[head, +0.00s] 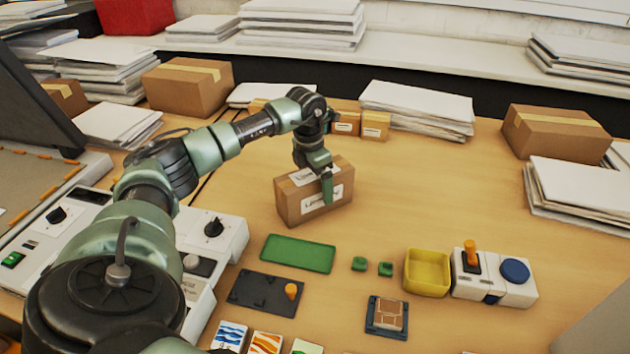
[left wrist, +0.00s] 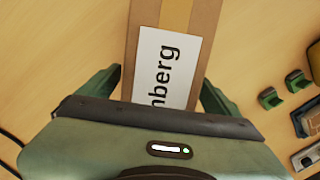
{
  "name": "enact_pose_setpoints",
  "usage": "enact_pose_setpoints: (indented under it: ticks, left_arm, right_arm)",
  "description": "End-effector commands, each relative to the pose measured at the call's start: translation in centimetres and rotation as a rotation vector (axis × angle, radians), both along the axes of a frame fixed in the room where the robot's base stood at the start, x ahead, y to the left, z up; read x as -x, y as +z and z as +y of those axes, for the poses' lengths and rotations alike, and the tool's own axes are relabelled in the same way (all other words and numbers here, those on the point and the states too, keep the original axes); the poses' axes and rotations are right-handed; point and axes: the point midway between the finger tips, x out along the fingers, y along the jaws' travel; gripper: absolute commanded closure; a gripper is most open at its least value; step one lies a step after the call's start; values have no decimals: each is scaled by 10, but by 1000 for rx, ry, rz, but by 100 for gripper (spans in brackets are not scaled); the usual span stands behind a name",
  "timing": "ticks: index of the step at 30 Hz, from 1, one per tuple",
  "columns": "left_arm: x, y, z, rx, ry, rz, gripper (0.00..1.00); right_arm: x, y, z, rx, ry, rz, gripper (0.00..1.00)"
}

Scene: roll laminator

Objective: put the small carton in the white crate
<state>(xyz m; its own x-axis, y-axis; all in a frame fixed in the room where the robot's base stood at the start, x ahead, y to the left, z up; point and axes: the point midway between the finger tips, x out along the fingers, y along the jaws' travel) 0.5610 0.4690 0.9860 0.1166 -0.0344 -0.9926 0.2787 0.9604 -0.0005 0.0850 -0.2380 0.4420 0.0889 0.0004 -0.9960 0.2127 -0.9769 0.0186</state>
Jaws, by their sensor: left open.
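A brown carton (head: 289,206) with tape and white labels stands on the wooden table near the middle in the head view. My left gripper (head: 318,184) is over it from above, one green finger in front of its labelled side. In the left wrist view the carton (left wrist: 150,15) and its label lie between the two open fingers of my left gripper (left wrist: 162,80), with a gap visible at the upper part of each side. Smaller cartons (head: 375,126) stand behind it. No white crate shows in either view. My right gripper is not in view.
A green mat (head: 298,253), a yellow tray (head: 427,272) and a white control box with an orange lever (head: 493,275) lie nearer. Large cartons (head: 188,86) (head: 556,134) and paper stacks (head: 417,106) line the back. The table right of the labelled carton is clear.

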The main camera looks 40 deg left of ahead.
Motion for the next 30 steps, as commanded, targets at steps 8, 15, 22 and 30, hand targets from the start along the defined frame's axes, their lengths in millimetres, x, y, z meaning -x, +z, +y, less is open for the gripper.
enact_pose_setpoints:
  ticks: [8, 15, 22, 30]
  left_arm:
    - [0, 0, 0, 0, 0, 0, 71]
    - [-1, 2, 0, 1, 0, -3, 100]
    - [-1, 5, 0, 0, 0, -4, 100]
    - [-2, 38, 0, 0, 0, -8, 100]
  right_arm:
    - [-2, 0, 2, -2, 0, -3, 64]
    - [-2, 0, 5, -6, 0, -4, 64]
    - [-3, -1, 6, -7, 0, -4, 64]
    - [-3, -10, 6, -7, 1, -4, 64]
